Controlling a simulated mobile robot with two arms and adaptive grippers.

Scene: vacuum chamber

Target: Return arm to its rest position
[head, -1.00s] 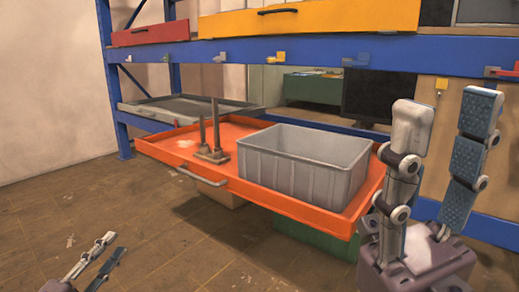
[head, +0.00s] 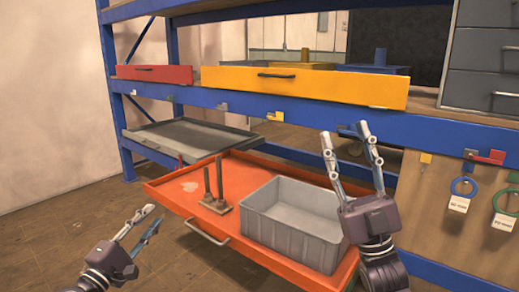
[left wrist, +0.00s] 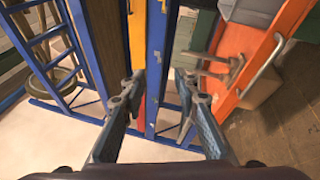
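My left gripper (head: 153,214) is at the lower left of the head view, in front of the pulled-out orange tray. Its fingers also show in the left wrist view (left wrist: 159,80), spread apart with nothing between them. My right gripper (head: 345,132) points up in front of the right end of the grey bin (head: 288,240). Its fingers are apart and empty, and it hides part of the bin and tray. Neither gripper holds anything.
The orange tray (head: 176,190) juts from the blue rack (head: 280,109) and carries the grey bin and a base with two metal posts (head: 219,202). Yellow (head: 310,88) and red (head: 150,73) drawers sit above. Brown floor (head: 45,235) is clear at left.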

